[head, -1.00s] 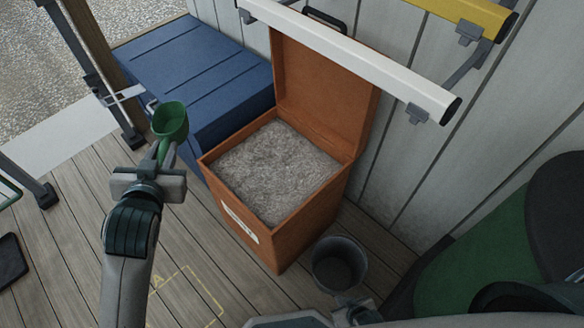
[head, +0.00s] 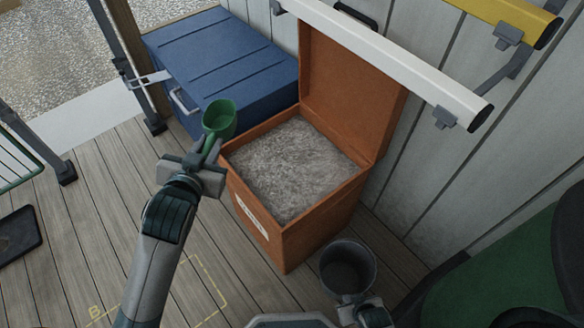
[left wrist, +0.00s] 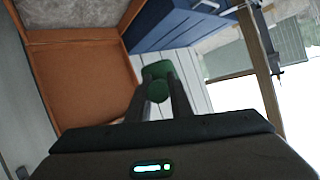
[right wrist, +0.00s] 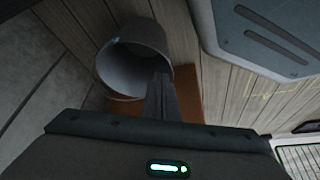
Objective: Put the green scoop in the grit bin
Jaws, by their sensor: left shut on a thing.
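The green scoop (head: 219,117) is in my left gripper (head: 206,160), which is shut on it and holds it up at the left edge of the grit bin. In the left wrist view the scoop (left wrist: 157,72) shows between the fingertips. The orange grit bin (head: 258,220) stands with its lid (head: 350,90) open, full of grey grit (head: 295,165). My right gripper (head: 360,308) is low at the front, its fingers together at the rim of a grey bucket (head: 346,262). The bucket (right wrist: 135,55) also shows in the right wrist view; its grip there is partly hidden.
A blue chest (head: 220,60) stands behind and left of the bin. A white rail (head: 390,62) and a yellow rail (head: 510,18) run along the wall above. A large green and dark object (head: 500,270) is at the right.

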